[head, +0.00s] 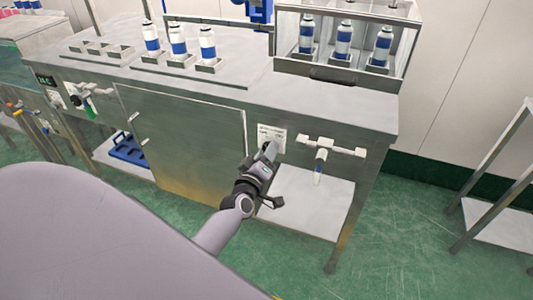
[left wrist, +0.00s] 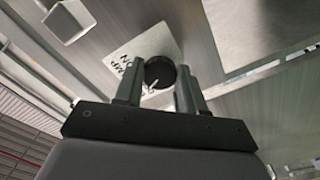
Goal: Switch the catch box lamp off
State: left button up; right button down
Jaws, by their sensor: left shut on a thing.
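A round black knob (left wrist: 160,72) with a white pointer mark sits on a white label plate (left wrist: 140,58) on the steel bench front. The plate's lettering is turned and partly covered; "ON" can be read. In the head view the plate (head: 265,133) shows, but my gripper hides the knob. My left gripper (head: 268,153) is at the plate. In the left wrist view, its fingers (left wrist: 157,88) stand on either side of the knob and are shut on it. My right gripper is not in view.
A white fitting with a hanging tube (head: 320,160) is right of the plate. A closed cabinet door (head: 185,145) is to the left. White-and-blue cans (head: 178,42) stand in holders on the bench top (head: 240,90), more inside a framed case (head: 315,73). A steel table (head: 500,220) stands right.

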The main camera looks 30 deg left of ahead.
pick_arm(q)
jog(key=shift+n, duration=0.5)
jog(key=o, duration=1.1)
jog(key=shift+c, duration=0.2)
jog(key=shift+s, duration=0.1)
jog(key=v, duration=0.7)
jog(key=shift+p, duration=0.4)
